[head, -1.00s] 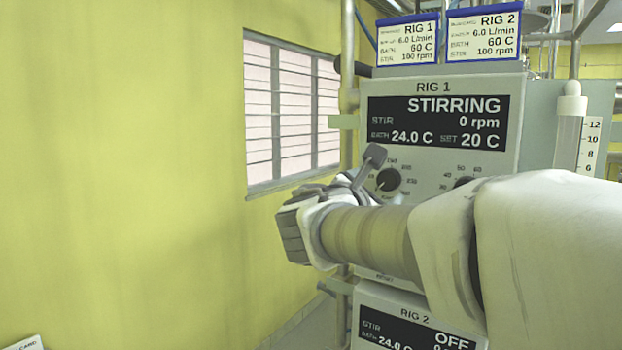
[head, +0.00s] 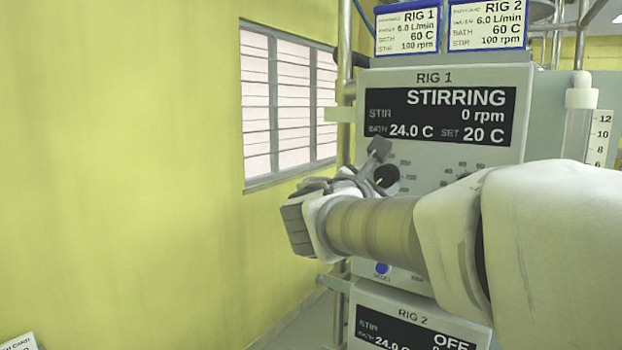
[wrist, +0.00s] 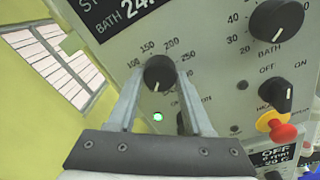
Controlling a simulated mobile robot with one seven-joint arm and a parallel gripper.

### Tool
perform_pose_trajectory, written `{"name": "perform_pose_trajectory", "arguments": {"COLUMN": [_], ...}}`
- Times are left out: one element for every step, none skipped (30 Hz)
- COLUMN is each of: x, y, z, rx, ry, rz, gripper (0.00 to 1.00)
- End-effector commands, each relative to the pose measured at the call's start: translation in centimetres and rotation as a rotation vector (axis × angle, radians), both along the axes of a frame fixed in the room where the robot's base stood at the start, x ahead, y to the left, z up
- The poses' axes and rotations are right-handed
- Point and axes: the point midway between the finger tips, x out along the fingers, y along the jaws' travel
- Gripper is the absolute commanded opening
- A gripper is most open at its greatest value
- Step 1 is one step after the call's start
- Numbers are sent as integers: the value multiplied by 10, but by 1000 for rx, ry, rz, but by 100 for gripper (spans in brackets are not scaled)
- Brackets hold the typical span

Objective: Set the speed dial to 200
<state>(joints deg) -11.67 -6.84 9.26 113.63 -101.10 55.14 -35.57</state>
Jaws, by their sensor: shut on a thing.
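The speed dial is a round black knob (wrist: 160,73) on the white RIG 1 panel, ringed by printed numbers including 100, 150, 200 and 250. Its pale pointer mark is toward the lower side, away from 200, in the wrist view. My gripper (wrist: 160,82) is shut on the knob, one finger on each side. In the head view the knob (head: 387,175) is partly hidden by my gripper (head: 377,160). The RIG 1 display (head: 440,115) reads STIRRING, 0 rpm, bath 24.0 C, set 20 C.
The bath dial (wrist: 276,20) is to the right in the wrist view, above a black off/on knob (wrist: 275,95) and a red-and-yellow button (wrist: 280,128). The RIG 2 panel (head: 415,330) is below. A yellow wall (head: 120,150) stands at the left.

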Motion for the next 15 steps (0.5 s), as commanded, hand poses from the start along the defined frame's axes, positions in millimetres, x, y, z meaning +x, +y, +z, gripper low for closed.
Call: {"name": "perform_pose_trajectory", "arguments": {"x": [0,0,0,0,0,0,0,0,0,0,0,0,0,0,0], "y": [0,0,0,0,0,0,0,0,0,0,0,0,0,0,0], "z": [0,0,0,0,0,0,0,0,-1,-1,-1,-2,-3,-3,-4], "rx": [0,0,0,0,0,0,0,1,3,5,8,14,19,26,38], "ry": [0,0,0,0,0,0,0,-1,-2,-4,-6,-10,-14,-19,-28], "rz": [0,0,0,0,0,0,0,0,0,-1,-1,-1,-1,0,-1], "gripper": [21,16,8,3,0,0,0,0,0,0,0,0,0,0,0]}}
